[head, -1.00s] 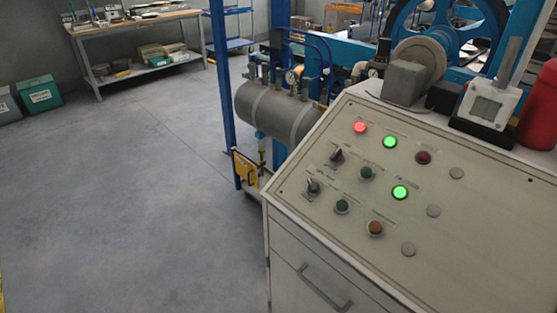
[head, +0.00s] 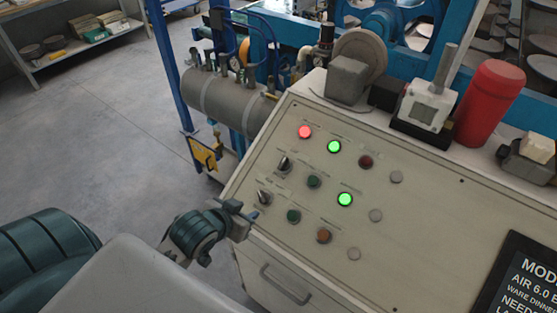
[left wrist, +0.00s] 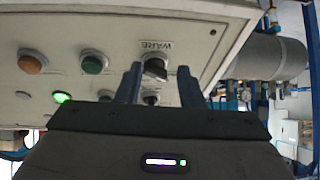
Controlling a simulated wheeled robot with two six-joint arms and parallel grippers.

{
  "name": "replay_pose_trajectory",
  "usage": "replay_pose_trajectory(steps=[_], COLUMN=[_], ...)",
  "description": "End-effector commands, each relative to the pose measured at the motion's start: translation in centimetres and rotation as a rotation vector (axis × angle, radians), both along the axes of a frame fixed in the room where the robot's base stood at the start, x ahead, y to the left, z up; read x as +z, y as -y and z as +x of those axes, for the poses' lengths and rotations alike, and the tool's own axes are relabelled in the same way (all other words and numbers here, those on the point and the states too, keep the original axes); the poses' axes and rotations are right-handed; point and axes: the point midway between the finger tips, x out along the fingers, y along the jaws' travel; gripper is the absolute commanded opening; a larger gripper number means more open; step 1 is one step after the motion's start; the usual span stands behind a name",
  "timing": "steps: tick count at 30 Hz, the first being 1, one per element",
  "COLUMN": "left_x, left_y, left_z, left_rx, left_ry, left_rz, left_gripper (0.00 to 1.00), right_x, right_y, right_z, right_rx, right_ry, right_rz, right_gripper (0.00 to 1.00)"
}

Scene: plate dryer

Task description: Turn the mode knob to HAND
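Two black selector knobs sit at the left of the sloped control panel, an upper knob (head: 284,164) and a lower knob (head: 263,198). Their labels are too small to read in the head view. In the left wrist view the lower knob (left wrist: 155,68) has an upside-down WARE label; the upper knob (left wrist: 150,99) shows beyond it, partly hidden. No HAND marking is readable. My left gripper (head: 243,210) is at the panel's left edge, close to the lower knob. Its two fingers (left wrist: 160,82) are apart, with nothing visibly held. My right gripper is out of view.
The panel (head: 400,240) also carries a lit red lamp (head: 305,132), lit green lamps (head: 334,146) and several buttons. A dark screen (head: 530,280) stands at lower right. A red cylinder (head: 490,100) and a grey box (head: 348,80) stand behind. A grey tank (head: 225,97) is left of the panel.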

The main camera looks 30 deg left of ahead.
Motion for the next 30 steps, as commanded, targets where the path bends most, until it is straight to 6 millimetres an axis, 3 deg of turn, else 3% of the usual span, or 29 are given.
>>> replay_pose_trajectory(steps=[6, 10, 17, 24, 30], left_x=[6.1, 7.8, 7.4, 5.7, 4.5], left_y=[0.4, 0.7, 1.0, 1.6, 1.9], left_z=[3.7, 4.7, 6.9, 11.2, 13.6], left_rx=[-0.062, -0.082, -0.081, -0.081, -0.084], left_ry=[0.238, 0.303, 0.315, 0.313, 0.312], left_rz=[-0.064, -0.090, -0.098, -0.098, -0.095], left_gripper=[0.35, 0.35, 0.35, 0.35, 0.35], right_x=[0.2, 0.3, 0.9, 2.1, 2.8], right_y=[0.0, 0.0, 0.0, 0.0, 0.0], right_z=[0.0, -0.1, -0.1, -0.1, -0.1], right_rx=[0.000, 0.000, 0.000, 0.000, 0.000], right_ry=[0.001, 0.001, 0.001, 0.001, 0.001], right_rz=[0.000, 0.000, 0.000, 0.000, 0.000], right_gripper=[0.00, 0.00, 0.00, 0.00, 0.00])
